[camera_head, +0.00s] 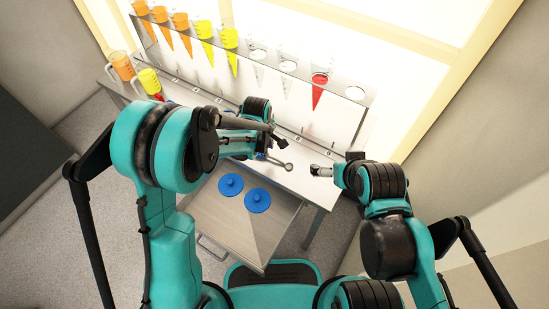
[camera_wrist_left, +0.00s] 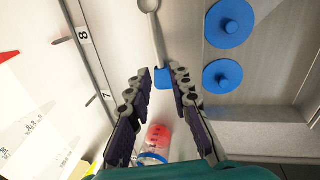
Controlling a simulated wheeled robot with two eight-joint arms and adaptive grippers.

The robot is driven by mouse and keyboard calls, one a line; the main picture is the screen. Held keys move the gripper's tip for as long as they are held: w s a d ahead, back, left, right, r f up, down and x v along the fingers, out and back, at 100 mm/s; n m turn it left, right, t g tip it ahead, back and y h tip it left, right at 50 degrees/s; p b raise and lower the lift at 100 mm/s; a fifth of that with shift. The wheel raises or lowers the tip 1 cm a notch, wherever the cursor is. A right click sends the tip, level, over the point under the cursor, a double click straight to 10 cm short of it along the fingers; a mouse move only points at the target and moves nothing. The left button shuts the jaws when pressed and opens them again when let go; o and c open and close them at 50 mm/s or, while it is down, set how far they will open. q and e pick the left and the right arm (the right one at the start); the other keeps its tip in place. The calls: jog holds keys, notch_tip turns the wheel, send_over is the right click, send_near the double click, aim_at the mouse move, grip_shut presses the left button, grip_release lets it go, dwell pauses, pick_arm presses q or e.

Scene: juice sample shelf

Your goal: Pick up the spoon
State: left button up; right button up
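The grey spoon (camera_head: 276,161) lies on the white counter, its bowl end toward the right in the head view. In the left wrist view the spoon (camera_wrist_left: 157,35) points away from me, with a blue piece (camera_wrist_left: 164,80) at its near end. My left gripper (camera_head: 280,143) is over the counter beside the spoon. In the left wrist view its fingers (camera_wrist_left: 162,74) are apart, with the blue end between the tips; contact cannot be told. My right gripper (camera_head: 318,170) is at the counter's right part, away from the spoon; its fingers are unclear.
An open drawer (camera_head: 230,222) holds two blue knobbed lids (camera_head: 231,185) (camera_head: 258,200). A rack (camera_head: 304,72) with several colored cones stands behind. Jugs (camera_head: 123,66) stand at the counter's left. A red-topped clear container (camera_wrist_left: 158,134) shows between my left fingers.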

aim_at(275, 159)
pick_arm(q)
jog(key=f+b, duration=0.1)
jog(key=f, duration=0.1)
jog(key=w+f+b, duration=0.1)
jog(key=f, duration=0.1)
jog(key=f+b, duration=0.1)
jog(key=f, duration=0.2)
jog(key=shift+w+d, duration=0.25)
jog(key=shift+d, duration=0.05)
grip_shut()
